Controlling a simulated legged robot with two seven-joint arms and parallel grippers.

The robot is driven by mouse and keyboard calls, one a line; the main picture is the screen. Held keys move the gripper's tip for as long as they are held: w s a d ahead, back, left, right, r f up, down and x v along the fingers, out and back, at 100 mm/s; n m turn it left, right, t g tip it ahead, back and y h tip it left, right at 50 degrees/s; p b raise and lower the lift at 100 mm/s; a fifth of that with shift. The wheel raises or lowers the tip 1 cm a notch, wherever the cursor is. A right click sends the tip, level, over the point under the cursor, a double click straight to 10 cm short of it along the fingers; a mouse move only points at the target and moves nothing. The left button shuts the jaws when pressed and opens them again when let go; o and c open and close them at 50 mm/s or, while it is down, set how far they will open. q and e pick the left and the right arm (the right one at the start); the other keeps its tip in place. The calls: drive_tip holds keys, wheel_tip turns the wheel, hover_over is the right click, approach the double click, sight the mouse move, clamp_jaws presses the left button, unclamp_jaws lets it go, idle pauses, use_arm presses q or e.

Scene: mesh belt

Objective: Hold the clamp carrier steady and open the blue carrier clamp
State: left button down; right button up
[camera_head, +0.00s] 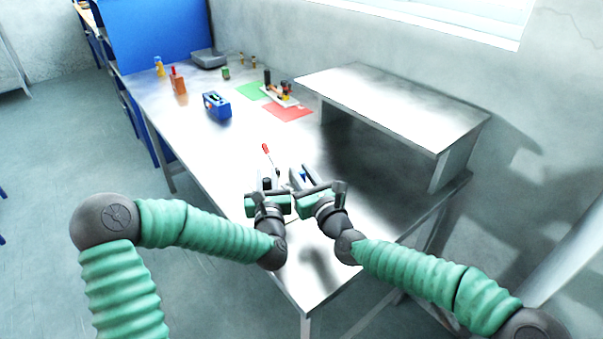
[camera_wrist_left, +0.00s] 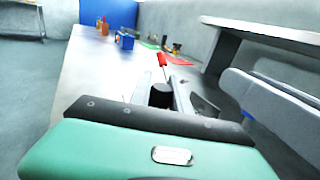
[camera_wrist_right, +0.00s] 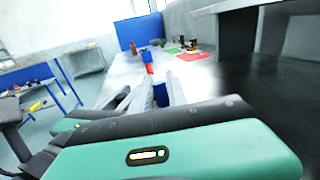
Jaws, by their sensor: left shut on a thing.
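My left gripper (camera_head: 266,184) is shut on a dark upright cylindrical part, seemingly of the clamp carrier, near the table's front. This dark part (camera_wrist_left: 161,95) shows between the fingers in the left wrist view. A red handle (camera_head: 266,148) sticks up just beyond. My right gripper (camera_head: 302,177) is close beside the left, its fingers apart around a small blue piece, seemingly the carrier clamp (camera_head: 304,174). The blue piece (camera_wrist_right: 160,95) lies nearer the right-hand finger in the right wrist view; contact cannot be told. Most of the carrier is hidden by the grippers.
A raised metal shelf (camera_head: 390,100) stands right of the grippers. The table's left middle is clear.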

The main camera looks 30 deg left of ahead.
clamp_jaws()
idle(1.1)
